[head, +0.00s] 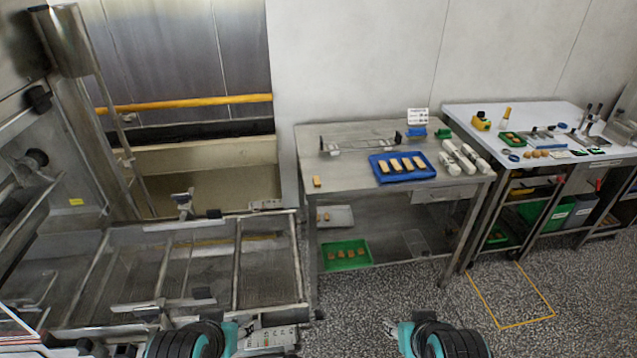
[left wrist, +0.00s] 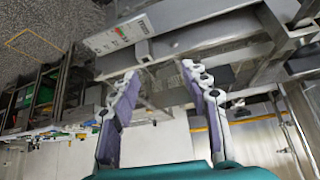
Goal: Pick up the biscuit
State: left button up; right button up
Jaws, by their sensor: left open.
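A single small orange-brown biscuit (head: 317,181) lies by itself near the front left corner of the steel table (head: 340,165) in the head view. Several longer biscuits (head: 401,165) lie in a row on a blue tray (head: 382,180) on the same table. My left gripper (left wrist: 160,75) is open in the left wrist view, with nothing between its fingers. It is apart from the table and the biscuits. No biscuit can be made out in the left wrist view.
A steel mesh conveyor machine (head: 190,265) fills the lower left. A green tray (head: 333,266) with several brown pieces sits on the table's lower shelf. White bottle-like items (head: 464,158) lie at the table's right. A second bench (head: 540,118) stands farther right. Speckled floor is open in front.

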aim_at(317, 183)
jog(key=i+l, duration=0.1)
jog(key=l, duration=0.35)
jog(key=i+l, duration=0.1)
jog(key=l, duration=0.3)
jog(key=i+l, duration=0.1)
jog(key=l, duration=0.35)
jog(key=i+l, duration=0.15)
jog(key=i, duration=0.3)
jog(key=i+l+z, duration=0.15)
jog(key=i, duration=0.3)
jog(key=i+j, duration=0.55)
jog(key=i, duration=0.1)
